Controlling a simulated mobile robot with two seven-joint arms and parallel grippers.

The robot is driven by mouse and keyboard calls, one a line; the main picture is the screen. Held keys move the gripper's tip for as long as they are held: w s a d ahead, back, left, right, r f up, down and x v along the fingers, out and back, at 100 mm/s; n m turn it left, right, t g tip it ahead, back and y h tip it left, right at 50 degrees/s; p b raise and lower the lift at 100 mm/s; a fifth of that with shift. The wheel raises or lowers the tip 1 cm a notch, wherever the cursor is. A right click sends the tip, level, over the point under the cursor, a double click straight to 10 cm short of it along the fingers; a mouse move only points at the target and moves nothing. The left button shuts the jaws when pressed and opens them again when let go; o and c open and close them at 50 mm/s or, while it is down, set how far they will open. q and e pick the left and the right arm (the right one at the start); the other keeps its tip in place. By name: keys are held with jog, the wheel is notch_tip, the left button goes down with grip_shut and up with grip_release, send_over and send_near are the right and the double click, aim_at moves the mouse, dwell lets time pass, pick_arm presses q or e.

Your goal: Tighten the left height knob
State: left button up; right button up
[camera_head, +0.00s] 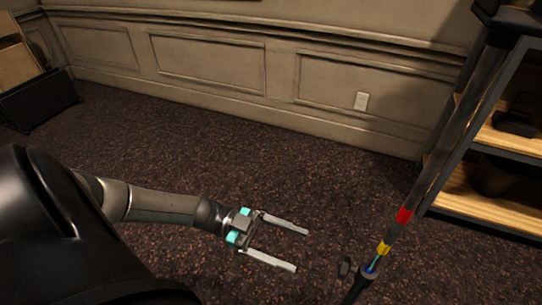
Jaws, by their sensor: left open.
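A small dark knob (345,267) sits at the left side of a slanted pole, low at the right of the head view. The pole (430,180) is dark, with a red band, a yellow band and a blue part close to the knob. My left gripper (301,250) is open, with its two pale fingers spread and pointing right towards the knob. Nothing is between the fingers. The fingertips are left of the knob in the picture, with a gap between. My right gripper is not in view.
A dark-framed rack with wooden shelves (475,200) stands at the right, behind the pole. A dark box (40,100) is at the far left. The speckled carpet between is clear.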

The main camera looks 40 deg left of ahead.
aim_at(344, 268)
pick_arm(q)
jog(key=v, duration=0.4)
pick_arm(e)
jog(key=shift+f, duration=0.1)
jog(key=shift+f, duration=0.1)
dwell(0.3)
pick_arm(q)
jog(key=shift+w+d+f+n+b, duration=0.1)
jog(key=shift+w+d+n+b, duration=0.95)
jog(key=shift+d, duration=1.4)
jog(key=shift+w+d+n+b, duration=0.65)
jog(key=shift+d+b, duration=0.75)
jog(key=shift+d, duration=1.1)
jog(key=shift+w+d+f+n+b, duration=0.1)
jog(key=shift+w+d+n+b, duration=0.95)
jog(key=shift+d, duration=1.4)
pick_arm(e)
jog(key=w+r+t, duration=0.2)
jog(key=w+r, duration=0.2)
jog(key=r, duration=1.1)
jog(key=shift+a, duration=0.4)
pick_arm(q)
jog(key=shift+s, duration=0.4)
jog(key=shift+c, duration=0.3)
jog(key=shift+m, duration=0.25)
grip_shut()
